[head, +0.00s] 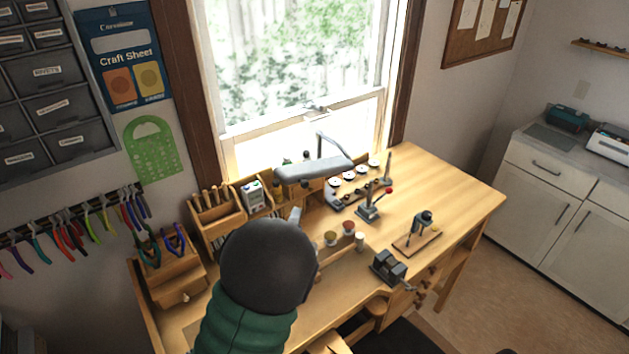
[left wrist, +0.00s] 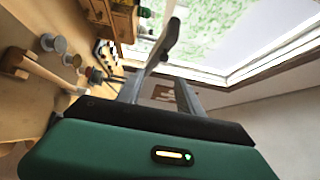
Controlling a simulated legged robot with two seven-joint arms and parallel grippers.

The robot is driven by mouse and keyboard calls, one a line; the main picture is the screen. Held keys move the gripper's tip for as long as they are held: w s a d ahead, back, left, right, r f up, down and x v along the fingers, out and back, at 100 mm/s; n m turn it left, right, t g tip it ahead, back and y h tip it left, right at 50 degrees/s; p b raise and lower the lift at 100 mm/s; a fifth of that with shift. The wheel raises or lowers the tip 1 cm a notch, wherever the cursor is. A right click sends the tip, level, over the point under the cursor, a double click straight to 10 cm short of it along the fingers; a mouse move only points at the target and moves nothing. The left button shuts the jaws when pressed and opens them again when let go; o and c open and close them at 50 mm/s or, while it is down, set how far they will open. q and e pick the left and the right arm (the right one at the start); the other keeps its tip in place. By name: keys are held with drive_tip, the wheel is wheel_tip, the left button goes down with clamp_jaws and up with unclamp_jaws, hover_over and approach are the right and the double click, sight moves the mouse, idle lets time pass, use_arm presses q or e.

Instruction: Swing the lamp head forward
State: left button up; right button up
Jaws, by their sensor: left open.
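The lamp head (head: 315,168) is a long grey bar above the back of the wooden workbench (head: 455,190), in front of the window. Its thin bent arm (head: 333,142) rises behind it. In the left wrist view the lamp head (left wrist: 166,42) shows as a dark grey bar just beyond the fingertips. My left gripper (head: 295,215) is below and left of the lamp head, mostly hidden behind my dark wrist. In the left wrist view my left gripper (left wrist: 161,80) has its fingers apart, with nothing clearly between them. I cannot tell whether a finger touches the lamp.
A wooden tool holder (head: 213,215) and a grey device (head: 253,194) stand left of the lamp. A small stand with a red knob (head: 370,205), a vise (head: 388,267) and a small press (head: 422,225) stand to the right. The bench's right end is clear.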

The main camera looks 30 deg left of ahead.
sight(303, 187)
use_arm(q)
drive_tip(key=p+x, duration=0.1)
drive_tip(key=x, duration=0.4)
drive_tip(key=p+x, duration=0.2)
drive_tip(key=x, duration=0.3)
drive_tip(key=p+x, duration=0.2)
drive_tip(key=x, duration=0.3)
drive_tip(key=shift+w+a+r, duration=0.15)
drive_tip(key=shift+w+a, duration=0.05)
drive_tip(key=shift+a, duration=0.2)
drive_tip(key=shift+d+r, duration=0.1)
drive_tip(key=shift+d, duration=0.15)
drive_tip(key=shift+s+d+r, duration=0.3)
drive_tip(key=shift+d+r, duration=0.05)
drive_tip(key=shift+d, duration=0.15)
drive_tip(key=shift+c, duration=0.4)
drive_tip(key=shift+w+a+f, duration=0.1)
drive_tip(key=shift+a, duration=0.2)
drive_tip(key=c, duration=0.5)
drive_tip(key=shift+a, duration=0.3)
clamp_jaws()
use_arm(e)
drive_tip(key=v, duration=0.5)
drive_tip(key=shift+s+d+r, duration=0.1)
drive_tip(key=shift+r, duration=0.2)
